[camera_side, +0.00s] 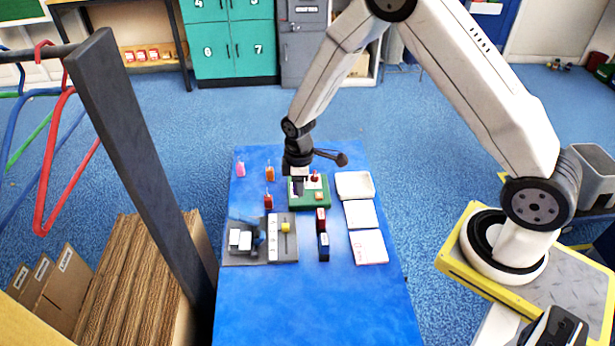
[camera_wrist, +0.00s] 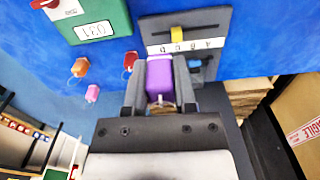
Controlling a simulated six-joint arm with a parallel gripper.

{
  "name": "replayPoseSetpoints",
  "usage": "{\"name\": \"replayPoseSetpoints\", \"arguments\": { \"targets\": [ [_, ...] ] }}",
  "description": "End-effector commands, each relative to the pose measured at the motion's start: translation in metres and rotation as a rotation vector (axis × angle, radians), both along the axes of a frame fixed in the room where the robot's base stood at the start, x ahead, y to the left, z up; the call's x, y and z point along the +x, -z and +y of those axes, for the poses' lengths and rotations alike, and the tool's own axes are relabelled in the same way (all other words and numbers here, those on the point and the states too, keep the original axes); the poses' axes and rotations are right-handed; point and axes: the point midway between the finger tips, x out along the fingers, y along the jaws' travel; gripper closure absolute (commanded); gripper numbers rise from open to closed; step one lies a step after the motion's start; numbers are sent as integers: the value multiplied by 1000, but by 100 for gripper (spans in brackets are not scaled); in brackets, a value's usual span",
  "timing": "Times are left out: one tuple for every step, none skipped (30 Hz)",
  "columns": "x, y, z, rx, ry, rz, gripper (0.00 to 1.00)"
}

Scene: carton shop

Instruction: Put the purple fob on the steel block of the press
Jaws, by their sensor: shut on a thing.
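My gripper (camera_wrist: 159,100) is shut on the purple fob (camera_wrist: 159,78), which sits upright between the two grey fingers in the wrist view. In the side view my gripper (camera_side: 297,188) hangs over the left part of the green device at the far middle of the table; the fob shows there as a small dark purple patch. The grey press (camera_side: 289,251) lies nearer and to the left, with pale blocks, a blue part and a yellow slider knob (camera_side: 285,226). Its numbered strip also shows in the wrist view (camera_wrist: 190,47). I cannot tell which part is the steel block.
Pink (camera_side: 240,169), orange (camera_side: 269,174) and red (camera_side: 268,201) fobs lie left of my gripper. The green device (camera_side: 310,201) is below it. Red and dark blue stamps (camera_side: 322,240) and paper pads (camera_side: 360,214) lie right. The table's near part (camera_side: 310,305) is clear.

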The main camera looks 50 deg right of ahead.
Motion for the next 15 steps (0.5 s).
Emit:
{"name": "replayPoseSetpoints", "arguments": {
  "targets": [
    [-5,-2,12,1,-9,-1,100],
    [-8,-3,19,1,-11,-1,100],
    [-13,-5,28,0,-13,-1,100],
    [-17,-6,35,0,-15,0,100],
    [-21,-7,41,0,-17,0,100],
    [-26,-8,51,1,-20,-1,100],
    [-31,-9,57,0,-22,-1,100],
    [-35,-10,63,1,-23,-1,100],
    [-41,-12,71,1,-26,-1,100],
    [-45,-13,76,1,-26,-1,100],
    [-49,-13,81,0,-29,0,100],
    [-54,-15,87,0,-28,-1,100],
    [-57,-15,91,0,-31,-1,100],
    [-60,-16,95,1,-31,-2,100],
    [-64,-17,99,1,-31,-1,100]
  ]
}}
